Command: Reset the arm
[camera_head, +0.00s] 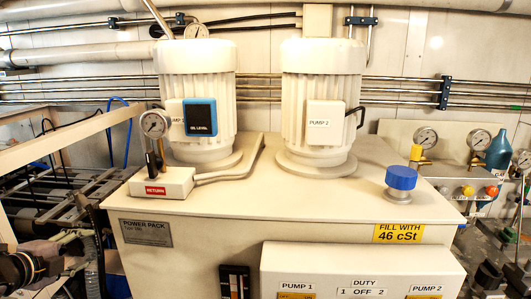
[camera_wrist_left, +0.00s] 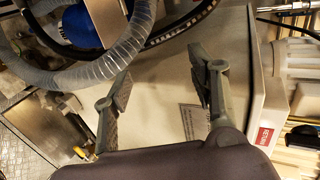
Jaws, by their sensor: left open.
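My left gripper (camera_wrist_left: 158,72) is open and empty in the left wrist view, its two grey fingers apart. Between and behind them is the pale side of the power pack cabinet, with a printed plate (camera_wrist_left: 194,122) partly behind the right finger. In the head view, dark parts of my left arm show at the lower left edge, left of the cabinet (camera_head: 300,203); the fingers are hard to make out there. My right gripper is not clearly seen in either view.
Two white pumps (camera_head: 199,105) (camera_head: 322,110) stand on the cabinet. A RETURN block (camera_head: 160,184) with a gauge sits at its left edge, and a blue cap (camera_head: 401,178) at right. In the wrist view, a clear hose (camera_wrist_left: 115,58) and a blue object (camera_wrist_left: 82,25) lie beyond the left finger.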

